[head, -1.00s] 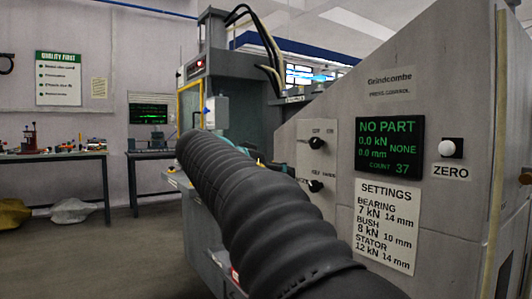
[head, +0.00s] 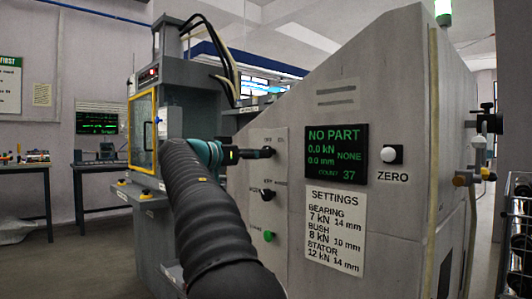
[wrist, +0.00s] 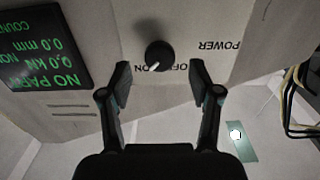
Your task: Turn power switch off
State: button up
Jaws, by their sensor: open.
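The power switch is a round black knob on the grey press control panel. In the wrist view the knob (wrist: 159,52) appears upside down below the word POWER, with its white pointer mark toward the ON side, beside the OFF label. In the head view the knob (head: 267,152) is at the upper part of the panel. My gripper (wrist: 160,75) is open and empty, its two fingers spread either side of the knob in that picture. In the head view my gripper (head: 250,154) is close to the knob, and whether it touches cannot be told.
A second black knob (head: 267,193) and a green button (head: 268,236) sit below on the panel. A screen (head: 337,152) reading NO PART, a white ZERO button (head: 391,154) and a settings sheet (head: 334,230) are to the right. The press (head: 184,130) stands left.

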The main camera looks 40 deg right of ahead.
jog(key=shift+w+d, duration=0.15)
jog(key=shift+d, duration=2.4)
jog(key=c, duration=1.1)
